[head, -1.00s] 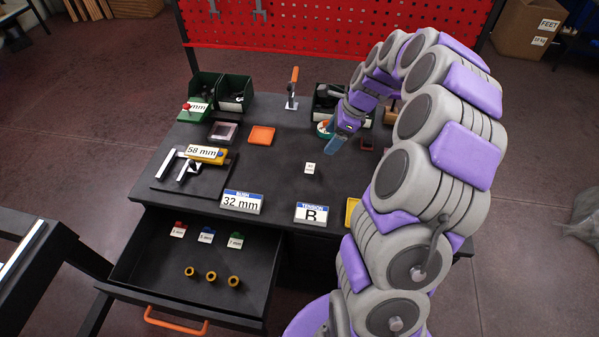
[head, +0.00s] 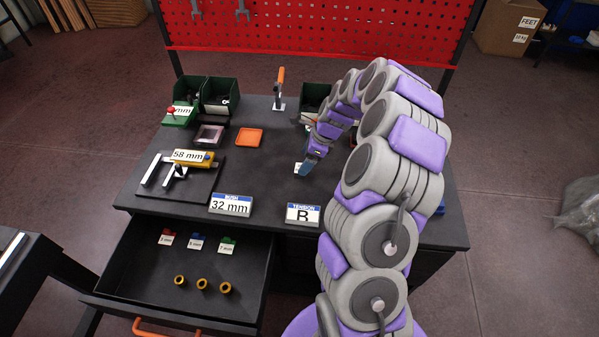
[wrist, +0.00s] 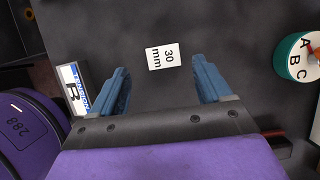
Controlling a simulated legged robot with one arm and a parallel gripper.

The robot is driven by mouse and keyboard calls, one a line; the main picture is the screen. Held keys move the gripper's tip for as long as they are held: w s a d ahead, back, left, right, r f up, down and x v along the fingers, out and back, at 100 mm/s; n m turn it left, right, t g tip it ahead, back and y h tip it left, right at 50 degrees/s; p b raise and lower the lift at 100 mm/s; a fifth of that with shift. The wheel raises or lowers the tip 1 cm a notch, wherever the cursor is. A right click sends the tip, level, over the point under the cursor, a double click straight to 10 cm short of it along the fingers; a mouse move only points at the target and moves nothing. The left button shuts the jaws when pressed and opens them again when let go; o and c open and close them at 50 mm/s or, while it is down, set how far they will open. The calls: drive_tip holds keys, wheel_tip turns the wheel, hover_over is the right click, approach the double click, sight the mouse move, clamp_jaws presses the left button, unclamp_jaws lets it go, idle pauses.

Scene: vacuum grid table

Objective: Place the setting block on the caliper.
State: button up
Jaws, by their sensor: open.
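A small block with a white face marked 30 mm, likely the setting block (wrist: 162,57), lies on the dark table. In the wrist view it sits just beyond and between my fingertips, not touched. In the head view the block (head: 298,168) is partly hidden by my gripper (head: 307,169). My gripper (wrist: 162,82) is open and empty, with blue fingers apart. The caliper (head: 166,172), with silver jaws and a yellow part labelled 58 mm, lies on a dark board at the table's left.
Signs reading 32 mm (head: 231,205) and B (head: 303,214) stand along the front edge. An orange tray (head: 249,138), a clear-framed dish (head: 210,135) and green bins (head: 219,96) are behind. An open drawer (head: 190,270) juts out in front. A round A-B-C dial (wrist: 298,58) is at the wrist view's right.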

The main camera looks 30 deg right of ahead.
drive_tip(key=x, duration=0.1)
drive_tip(key=b+x, duration=0.1)
drive_tip(key=x, duration=0.1)
drive_tip(key=b+x, duration=0.1)
drive_tip(key=x, duration=0.1)
drive_tip(key=shift+w+d+f, duration=0.15)
drive_tip(key=shift+d+f, duration=0.1)
drive_tip(key=shift+d, duration=0.1)
drive_tip(key=shift+r, duration=0.1)
drive_tip(key=c, duration=1.3)
drive_tip(key=shift+c, duration=0.2)
